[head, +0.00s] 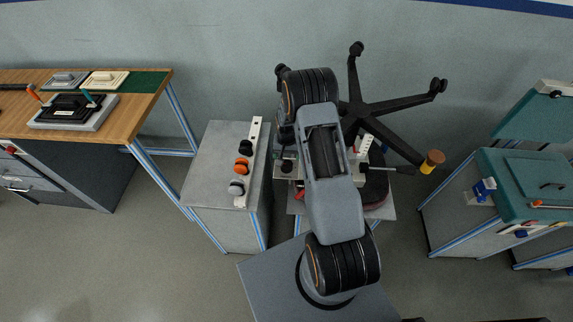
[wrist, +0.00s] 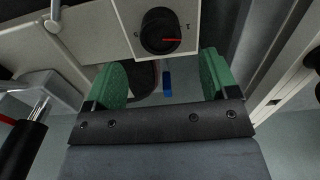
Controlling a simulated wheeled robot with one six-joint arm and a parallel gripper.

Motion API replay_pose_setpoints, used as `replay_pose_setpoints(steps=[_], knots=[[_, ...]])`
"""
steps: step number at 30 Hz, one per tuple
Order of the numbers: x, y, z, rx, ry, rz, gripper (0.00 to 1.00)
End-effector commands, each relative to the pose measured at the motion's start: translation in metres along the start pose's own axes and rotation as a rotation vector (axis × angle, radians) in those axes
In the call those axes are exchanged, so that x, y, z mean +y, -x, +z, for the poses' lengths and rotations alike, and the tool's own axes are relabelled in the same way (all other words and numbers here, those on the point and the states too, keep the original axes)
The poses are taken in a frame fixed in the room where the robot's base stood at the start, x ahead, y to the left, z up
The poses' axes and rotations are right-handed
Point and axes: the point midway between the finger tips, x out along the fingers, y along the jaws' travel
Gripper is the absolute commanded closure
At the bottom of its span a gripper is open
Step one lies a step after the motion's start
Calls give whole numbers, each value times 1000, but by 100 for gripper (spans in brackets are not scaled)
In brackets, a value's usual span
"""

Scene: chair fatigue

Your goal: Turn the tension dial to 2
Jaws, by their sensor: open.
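A round black dial (wrist: 160,30) with a red pointer line sits on a pale panel (wrist: 128,12) at the top of the wrist view. The red line points to the right. Small marks flank the dial, too small to read for certain. My gripper (wrist: 162,76) is open, its two green-padded fingers apart and empty. In the picture the dial lies beyond the gap between the fingertips, and nothing is held. In the head view my arm covers much of the middle fixture, and I cannot make out the gripper or surely identify this dial there.
A grey cabinet (head: 212,178) left of the arm carries black, orange and grey knobs (head: 243,168). A black star-shaped chair base (head: 372,108) with casters stands behind the arm. A wooden bench (head: 135,105) is at left, teal-topped units (head: 525,180) at right. Floor is open at lower left.

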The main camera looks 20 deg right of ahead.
Motion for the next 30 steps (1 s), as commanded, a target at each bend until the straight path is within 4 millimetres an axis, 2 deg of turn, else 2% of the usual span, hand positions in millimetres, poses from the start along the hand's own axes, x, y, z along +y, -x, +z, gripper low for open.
replay_pose_setpoints(steps=[6,12,18,27,30], knots=[[0,-39,1,-3,1,1,20],[0,-63,0,-1,1,0,20],[0,-74,0,1,1,0,20],[0,-75,0,1,1,0,20],[0,-75,0,1,1,0,28]])
